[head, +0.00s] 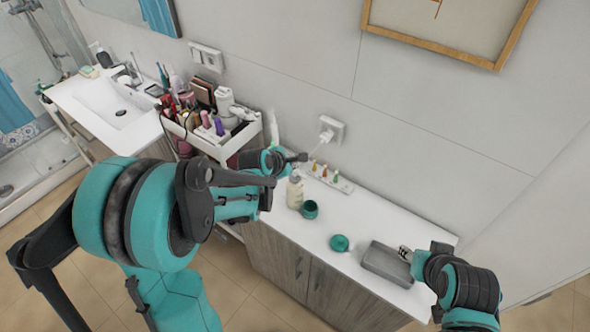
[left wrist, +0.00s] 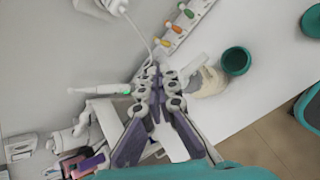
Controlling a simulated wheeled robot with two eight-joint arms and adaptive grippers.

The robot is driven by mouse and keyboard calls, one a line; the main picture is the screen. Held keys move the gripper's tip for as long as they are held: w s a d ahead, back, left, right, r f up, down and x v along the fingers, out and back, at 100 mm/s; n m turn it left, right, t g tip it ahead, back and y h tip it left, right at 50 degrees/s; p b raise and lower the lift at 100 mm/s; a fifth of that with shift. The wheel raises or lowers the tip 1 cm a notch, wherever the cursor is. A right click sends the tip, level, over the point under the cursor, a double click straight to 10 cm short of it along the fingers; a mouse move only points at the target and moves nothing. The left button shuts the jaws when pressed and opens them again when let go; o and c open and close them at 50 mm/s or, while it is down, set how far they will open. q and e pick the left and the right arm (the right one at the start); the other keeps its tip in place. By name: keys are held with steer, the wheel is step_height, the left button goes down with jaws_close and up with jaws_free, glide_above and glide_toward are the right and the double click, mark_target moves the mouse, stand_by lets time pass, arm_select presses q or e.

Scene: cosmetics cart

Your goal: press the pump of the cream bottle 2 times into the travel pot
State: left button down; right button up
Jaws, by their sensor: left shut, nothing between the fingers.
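The cream bottle (head: 294,193) stands upright on the white counter, pale cream in colour. The open teal travel pot (head: 310,209) stands just right of it. In the left wrist view the bottle (left wrist: 211,83) is partly hidden behind my fingers, and the pot (left wrist: 236,61) shows beside it. My left gripper (head: 298,158) is shut and empty, above the bottle's top in the picture; its fingers also show in the left wrist view (left wrist: 157,72). I cannot tell whether it touches the pump. My right gripper (head: 405,252) is by the grey tray; its fingers are too small to judge.
A teal lid (head: 339,243) lies on the counter between pot and grey tray (head: 375,268). A rack of small coloured bottles (head: 331,177) stands along the wall below a socket with a plug (head: 330,130). A crowded cosmetics cart (head: 205,143) stands left. The counter's front middle is clear.

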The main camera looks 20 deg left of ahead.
arm_select(q)
steer(key=shift+f+b, duration=0.4)
steer(key=shift+b, duration=0.05)
steer(key=shift+f+b, duration=0.8)
steer(key=shift+f, duration=0.1)
stand_by(0.7)
steer(key=shift+r, duration=0.1)
steer(key=shift+r+p, duration=0.95)
steer(key=shift+r, duration=0.3)
steer(key=shift+r+p, duration=1.9)
steer(key=shift+r, duration=0.65)
steer(key=shift+f, duration=0.1)
